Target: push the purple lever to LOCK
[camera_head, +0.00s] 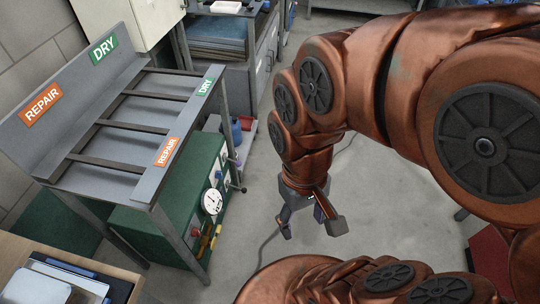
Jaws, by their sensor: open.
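My gripper (312,229) is in the middle of the camera_head view, pointing down over bare floor. Its two fingers are spread apart with nothing between them. It is to the right of the green cabinet and apart from it. I cannot make out a purple lever or a LOCK label in this view. A green cabinet (150,222) under the rack carries a round white gauge (212,201), with small yellow and red parts below it that are too small to tell.
A grey slatted rack (130,185) marked DRY and REPAIR stands at the left. A wooden surface (20,250) with trays is at the lower left. Blue and reddish containers (236,133) stand behind the cabinet. Grey floor (255,205) is open around my gripper.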

